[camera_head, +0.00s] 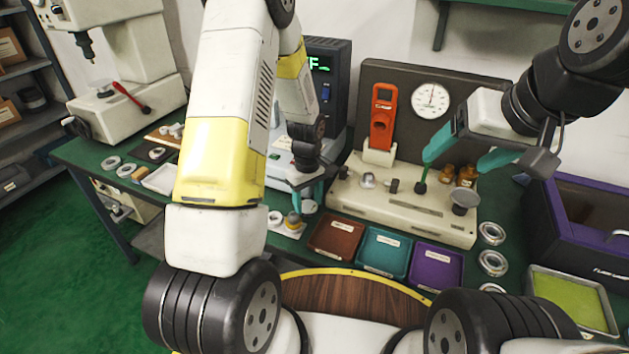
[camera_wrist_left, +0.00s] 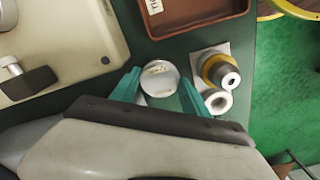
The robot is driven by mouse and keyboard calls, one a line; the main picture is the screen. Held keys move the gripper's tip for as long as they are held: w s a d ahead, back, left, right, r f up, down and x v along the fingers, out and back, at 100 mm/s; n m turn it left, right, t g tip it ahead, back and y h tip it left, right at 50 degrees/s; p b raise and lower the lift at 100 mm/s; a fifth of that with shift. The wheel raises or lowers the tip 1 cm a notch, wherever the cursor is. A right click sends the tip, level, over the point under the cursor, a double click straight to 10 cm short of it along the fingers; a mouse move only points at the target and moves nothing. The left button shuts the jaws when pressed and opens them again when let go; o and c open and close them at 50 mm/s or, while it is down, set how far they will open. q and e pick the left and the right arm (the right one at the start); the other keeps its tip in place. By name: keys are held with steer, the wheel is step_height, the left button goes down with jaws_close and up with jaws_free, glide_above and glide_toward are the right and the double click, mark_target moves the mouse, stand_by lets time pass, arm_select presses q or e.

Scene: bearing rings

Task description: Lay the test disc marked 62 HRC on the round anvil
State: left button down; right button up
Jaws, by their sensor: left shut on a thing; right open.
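My left gripper (camera_head: 309,194) is low over the green bench, left of the cream base. In the left wrist view the left gripper (camera_wrist_left: 159,88) is shut on a pale round disc (camera_wrist_left: 160,77). The disc has small marks, too small to read. A grey round-topped post (camera_head: 466,197), which looks like the round anvil, stands at the right end of the cream base (camera_head: 350,193) with nothing seen on top. My right gripper (camera_head: 468,155) is open and empty above that base, above and behind the post.
An orange handheld device (camera_head: 383,117) stands in a cradle on the base, beside a dial gauge (camera_head: 431,101). Brown (camera_head: 337,238), teal (camera_head: 384,253) and purple (camera_head: 436,267) trays lie in front. Metal rings (camera_head: 492,233) lie right. A ringed part (camera_wrist_left: 219,72) sits beside the held disc.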

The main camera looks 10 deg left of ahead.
arm_select(q)
steer(key=shift+w+f, duration=0.2)
steer(key=shift+w, duration=0.15)
steer(key=shift+s+r, duration=0.1)
steer(key=shift+s, duration=0.05)
steer(key=c, duration=0.8)
jaws_free()
steer(key=shift+c, duration=0.2)
